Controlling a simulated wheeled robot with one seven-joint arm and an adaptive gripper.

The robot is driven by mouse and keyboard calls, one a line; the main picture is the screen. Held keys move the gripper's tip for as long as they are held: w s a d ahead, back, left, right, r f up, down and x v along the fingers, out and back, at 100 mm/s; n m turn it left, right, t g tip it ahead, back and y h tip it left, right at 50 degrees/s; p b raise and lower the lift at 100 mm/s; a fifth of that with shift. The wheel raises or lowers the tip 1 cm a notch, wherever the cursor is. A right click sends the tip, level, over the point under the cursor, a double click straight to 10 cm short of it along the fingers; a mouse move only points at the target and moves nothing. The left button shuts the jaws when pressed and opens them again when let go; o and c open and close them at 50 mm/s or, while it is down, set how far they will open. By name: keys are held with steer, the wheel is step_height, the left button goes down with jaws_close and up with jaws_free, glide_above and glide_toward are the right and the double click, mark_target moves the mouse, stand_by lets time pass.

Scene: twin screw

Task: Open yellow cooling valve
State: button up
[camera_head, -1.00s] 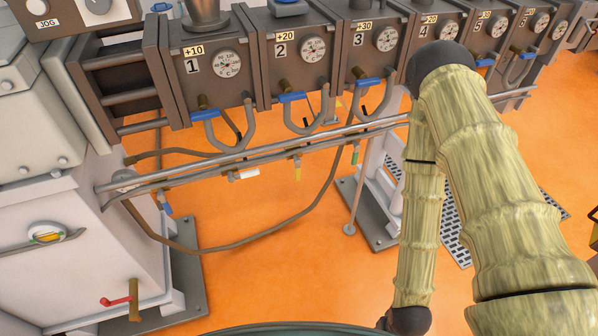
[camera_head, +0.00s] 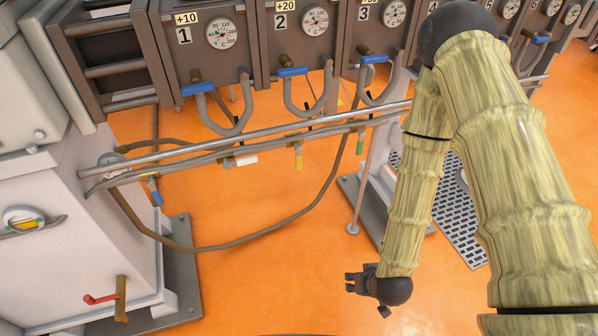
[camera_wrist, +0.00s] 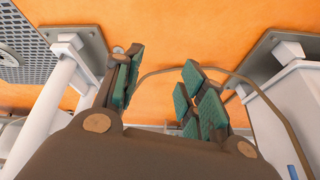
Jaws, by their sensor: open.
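The yellow valve handle (camera_head: 298,163) hangs down from the thin pipe below the numbered boxes in the head view. My gripper (camera_head: 352,283) is low over the orange floor, below and right of the handle and well apart from it. In the wrist view my gripper (camera_wrist: 160,90) has its green-padded fingers spread, with only floor and a brown hose seen between them. I cannot make out the yellow handle in the wrist view.
A white handle (camera_head: 247,160), a green handle (camera_head: 360,147) and a blue handle (camera_head: 157,198) hang along the same piping. A brown hose (camera_head: 265,236) loops below. A grey support post (camera_head: 367,185) stands between my arm and the yellow handle. The floor below is open.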

steer(key=w+a+t+y+b, duration=0.1)
steer(key=w+a+t+b, duration=0.3)
steer(key=w, duration=0.5)
steer(key=n+t+y+b, duration=0.35)
steer(key=t+b, duration=0.45)
steer(key=b, duration=1)
glide_toward(300, 161)
steer(key=b+x, duration=0.2)
steer(key=x, duration=0.8)
steer(key=shift+w+a+f, duration=0.1)
steer(key=shift+w+a, duration=0.15)
steer(key=shift+w, duration=0.1)
steer(key=shift+c, duration=0.5)
jaws_close()
